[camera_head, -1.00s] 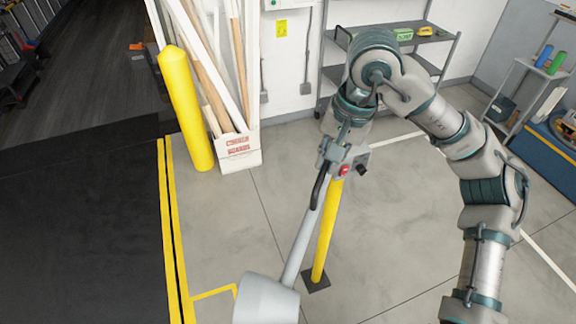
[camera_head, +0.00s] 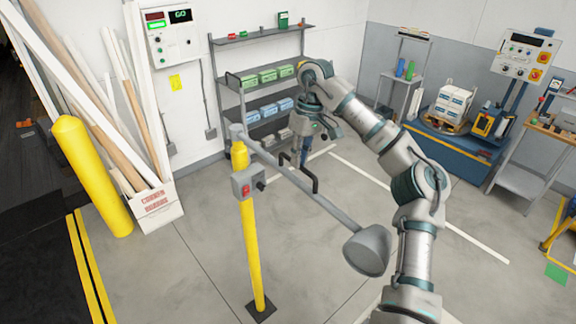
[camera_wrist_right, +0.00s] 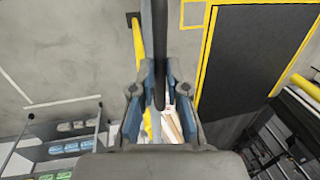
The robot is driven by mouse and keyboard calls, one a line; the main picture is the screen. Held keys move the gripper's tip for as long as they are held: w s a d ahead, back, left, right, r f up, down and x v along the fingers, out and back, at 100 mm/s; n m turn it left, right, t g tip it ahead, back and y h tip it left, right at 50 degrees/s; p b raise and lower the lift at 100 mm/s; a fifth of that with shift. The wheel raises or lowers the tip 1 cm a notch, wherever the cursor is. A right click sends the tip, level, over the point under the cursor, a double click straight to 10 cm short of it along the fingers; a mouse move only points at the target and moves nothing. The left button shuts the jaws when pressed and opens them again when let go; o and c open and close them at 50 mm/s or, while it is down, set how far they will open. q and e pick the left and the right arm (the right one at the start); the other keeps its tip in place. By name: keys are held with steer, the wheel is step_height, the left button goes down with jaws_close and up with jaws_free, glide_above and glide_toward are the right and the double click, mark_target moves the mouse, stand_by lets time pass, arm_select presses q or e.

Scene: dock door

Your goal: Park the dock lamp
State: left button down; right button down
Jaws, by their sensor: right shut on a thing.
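The dock lamp has a grey arm (camera_head: 325,203) on top of a yellow post (camera_head: 250,240). Its grey cone-shaped head (camera_head: 368,250) hangs at the lower right end of the arm, clear of the floor. A control box (camera_head: 247,183) with a red button is on the post. My right gripper (camera_head: 303,158) is at the lamp arm's dark handle (camera_head: 284,158), between post and head. In the right wrist view, my right gripper (camera_wrist_right: 160,100) is closed around a dark bar (camera_wrist_right: 160,45); the fingertips are partly hidden. My left gripper is not in view.
A yellow bollard (camera_head: 92,175) and a white box of long boards (camera_head: 155,205) stand at left. A grey shelf (camera_head: 262,40) with bins is behind my arm. A blue platform (camera_head: 450,145) and workbench (camera_head: 525,180) are at right. Floor around the lamp head is open.

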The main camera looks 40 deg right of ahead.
steer(key=shift+d+f, duration=0.4)
steer(key=shift+d, duration=0.35)
steer(key=c, duration=1.3)
jaws_free()
steer(key=shift+o, duration=0.6)
steer(key=shift+w+d, duration=0.2)
steer(key=shift+w, duration=0.05)
steer(key=shift+s+a+r, duration=0.1)
steer(key=shift+a+r, duration=0.1)
